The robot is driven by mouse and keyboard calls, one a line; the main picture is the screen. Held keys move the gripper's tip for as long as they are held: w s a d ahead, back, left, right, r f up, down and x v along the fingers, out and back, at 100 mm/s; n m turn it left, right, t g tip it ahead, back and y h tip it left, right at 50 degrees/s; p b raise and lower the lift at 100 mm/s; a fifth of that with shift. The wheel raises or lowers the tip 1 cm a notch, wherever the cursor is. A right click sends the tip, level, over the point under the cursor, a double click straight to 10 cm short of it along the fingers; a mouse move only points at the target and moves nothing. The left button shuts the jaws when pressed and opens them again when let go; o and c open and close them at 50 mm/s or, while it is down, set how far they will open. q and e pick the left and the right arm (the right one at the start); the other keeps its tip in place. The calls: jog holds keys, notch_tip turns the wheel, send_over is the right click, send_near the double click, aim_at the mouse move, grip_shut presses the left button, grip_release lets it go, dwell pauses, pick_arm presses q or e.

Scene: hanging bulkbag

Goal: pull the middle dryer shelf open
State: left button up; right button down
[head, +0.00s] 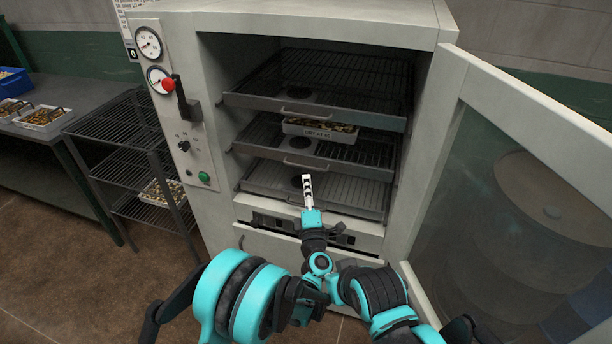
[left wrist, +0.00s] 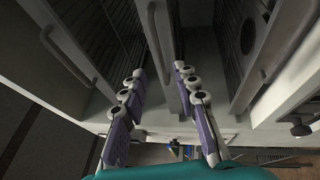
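The middle dryer shelf (head: 362,155) is a dark wire rack inside the open dryer, between an upper and a lower shelf. A white labelled tray (head: 320,128) of small pieces sits on it. Its front bar handle (head: 303,163) is at the centre of the front edge. My left gripper (head: 307,180) is just in front of and below that handle in the head view. In the left wrist view the gripper (left wrist: 160,72) is open and empty, with the fingers apart. The middle handle (left wrist: 153,28) lies beyond the fingertips, roughly in line with the gap. My right gripper is not distinguishable.
The upper shelf (head: 360,100) and lower shelf (head: 345,197) are close above and below. The dryer door (head: 520,190) stands open on the right. A control panel with gauges (head: 149,43) and a red-knobbed lever (head: 168,85) is left. A wire rack (head: 120,125) stands further left.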

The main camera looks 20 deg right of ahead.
pick_arm(q)
jog(key=shift+b+x, duration=0.6)
jog(key=shift+x, duration=2.3)
jog(key=shift+a, duration=0.1)
grip_shut()
